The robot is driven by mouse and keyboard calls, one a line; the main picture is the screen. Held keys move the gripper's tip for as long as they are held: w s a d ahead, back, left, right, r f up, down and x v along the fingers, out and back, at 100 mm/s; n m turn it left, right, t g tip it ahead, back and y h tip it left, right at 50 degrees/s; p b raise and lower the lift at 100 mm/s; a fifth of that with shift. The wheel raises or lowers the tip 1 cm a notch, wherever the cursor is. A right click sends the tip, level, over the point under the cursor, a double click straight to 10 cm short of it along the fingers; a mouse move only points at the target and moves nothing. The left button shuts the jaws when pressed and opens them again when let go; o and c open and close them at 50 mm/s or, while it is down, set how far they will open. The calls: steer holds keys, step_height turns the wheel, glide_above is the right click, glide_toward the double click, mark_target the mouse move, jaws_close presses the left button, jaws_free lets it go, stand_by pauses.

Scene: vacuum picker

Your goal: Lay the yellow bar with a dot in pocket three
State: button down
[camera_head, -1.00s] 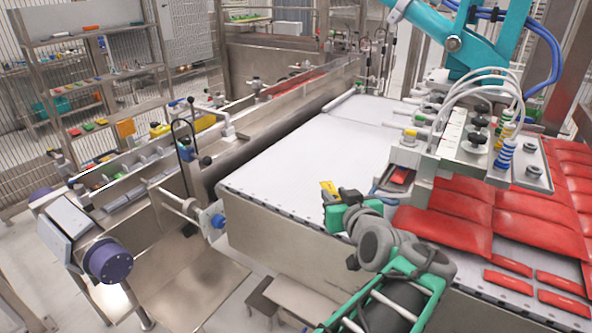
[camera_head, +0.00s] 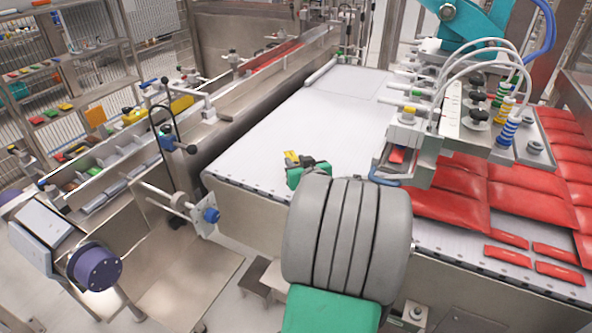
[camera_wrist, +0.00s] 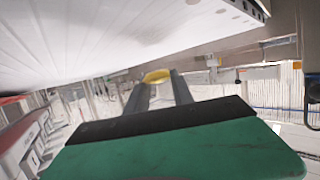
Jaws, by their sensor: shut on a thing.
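A yellow bar (camera_head: 291,157) is held at the tips of my gripper (camera_head: 297,163), above the white conveyor surface near its front edge. A dark mark shows on it, too small to make out. In the wrist view the yellow bar (camera_wrist: 157,75) lies across between the two grey fingers, and my gripper (camera_wrist: 160,85) is shut on it. A row of divided pockets (camera_head: 112,172) runs along the steel rail at the left, apart from my gripper. Some pockets hold coloured pieces. I cannot tell which one is pocket three.
The white conveyor (camera_head: 290,125) is clear on its left half. Red pouches (camera_head: 450,205) lie on its right part, beneath a picker head (camera_head: 470,125) with hoses. Shelves (camera_head: 65,90) stand at the back left.

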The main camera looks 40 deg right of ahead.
steer(key=shift+w+d+f, duration=0.15)
steer(key=shift+w+f, duration=0.15)
steer(key=shift+f, duration=0.1)
step_height(320, 180, down, 4)
steer(key=shift+w+d+r, duration=0.15)
steer(key=shift+r, duration=0.1)
steer(key=shift+f, duration=0.2)
steer(key=c, duration=1.1)
jaws_free()
steer(key=shift+r, duration=0.1)
